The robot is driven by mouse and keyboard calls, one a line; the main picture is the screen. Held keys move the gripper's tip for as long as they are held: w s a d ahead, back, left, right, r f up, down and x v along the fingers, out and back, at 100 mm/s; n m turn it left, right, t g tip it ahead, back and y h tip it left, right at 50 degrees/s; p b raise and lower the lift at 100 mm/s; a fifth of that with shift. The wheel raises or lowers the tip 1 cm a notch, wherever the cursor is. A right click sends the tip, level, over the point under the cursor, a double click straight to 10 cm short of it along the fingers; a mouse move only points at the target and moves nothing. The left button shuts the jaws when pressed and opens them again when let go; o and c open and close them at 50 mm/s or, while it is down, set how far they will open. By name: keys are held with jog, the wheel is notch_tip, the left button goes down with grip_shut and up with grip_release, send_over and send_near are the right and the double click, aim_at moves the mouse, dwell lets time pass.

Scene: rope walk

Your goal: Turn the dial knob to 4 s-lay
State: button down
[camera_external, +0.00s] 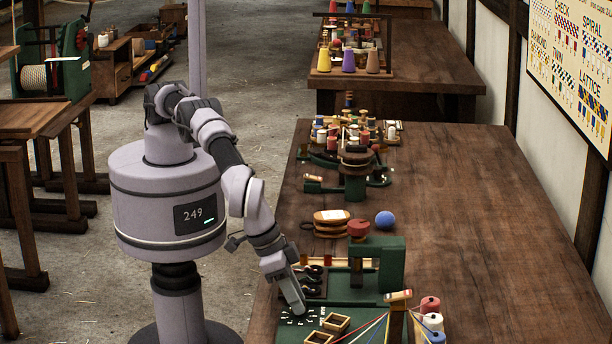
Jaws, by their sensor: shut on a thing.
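My gripper (298,308) reaches down over the front of the table to the green machine base (345,297). It is shut on the dial knob, which the fingers hide. White dial marks (313,311) show on the dark green panel around the fingertips. The marks are too small to read, so the knob's setting cannot be told.
A green block (383,262) and a post with coloured cords (397,312) stand farther right. The right side of the table (490,240) is clear.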

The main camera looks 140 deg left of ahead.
jog(key=c, duration=1.1)
grip_release()
jog(key=p+v, duration=0.5)
jog(key=v, duration=1.2)
jog(key=shift+r, duration=0.15)
jog(key=shift+s, duration=0.1)
